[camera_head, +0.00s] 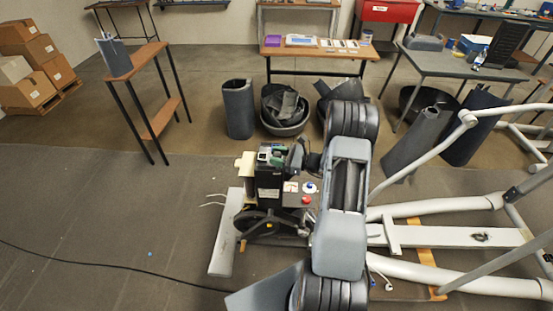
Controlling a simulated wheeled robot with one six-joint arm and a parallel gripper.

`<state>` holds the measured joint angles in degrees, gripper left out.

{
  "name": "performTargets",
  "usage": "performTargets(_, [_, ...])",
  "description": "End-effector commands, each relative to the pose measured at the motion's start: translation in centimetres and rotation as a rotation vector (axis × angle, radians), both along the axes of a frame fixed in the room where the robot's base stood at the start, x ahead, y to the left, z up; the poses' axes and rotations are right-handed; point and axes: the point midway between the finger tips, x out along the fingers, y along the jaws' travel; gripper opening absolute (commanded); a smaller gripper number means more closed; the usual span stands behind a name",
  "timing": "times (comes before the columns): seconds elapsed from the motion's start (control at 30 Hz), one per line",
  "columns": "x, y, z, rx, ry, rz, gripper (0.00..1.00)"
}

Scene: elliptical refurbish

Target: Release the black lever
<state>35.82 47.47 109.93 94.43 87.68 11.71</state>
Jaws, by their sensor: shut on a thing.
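The elliptical's opened drive unit (268,185) stands at the centre, with a black housing, green parts on top and a red knob. My arm, grey with black joints, reaches over it from the bottom. My gripper (312,161) is small and dark, just left of the upper arm joint and partly hidden by it. It is at the black lever (297,158), at the right side of the unit's top. The gripper is shut on the lever, though the fingertips and contact are too small and dark to make out.
The elliptical's white frame and rails (450,237) spread to the right. A narrow wooden-topped stand (136,60) is at the left. Black bins and covers (283,108) stand behind, before a low table (318,52). A black cable crosses the clear floor at lower left.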

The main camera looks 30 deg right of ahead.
Motion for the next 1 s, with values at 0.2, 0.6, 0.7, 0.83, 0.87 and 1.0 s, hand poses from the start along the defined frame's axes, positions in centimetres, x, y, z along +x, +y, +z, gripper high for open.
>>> performTargets(0.2, [0.2,-0.1,0.6,0.004,-0.016,0.0,0.0])
performTargets(0.6, [0.1,-0.1,0.4,0.003,-0.01,0.001,0.62])
performTargets(0.7, [0.1,-0.1,0.3,0.004,-0.01,0.001,0.62])
performTargets(0.83, [-0.4,-0.6,0.2,0.003,-0.011,0.0,0.62])
performTargets(0.87, [-0.6,-0.9,0.2,0.003,-0.011,0.0,0.62])
performTargets(1.0, [-2.1,-2.8,0.1,0.002,-0.01,-0.005,0.62])
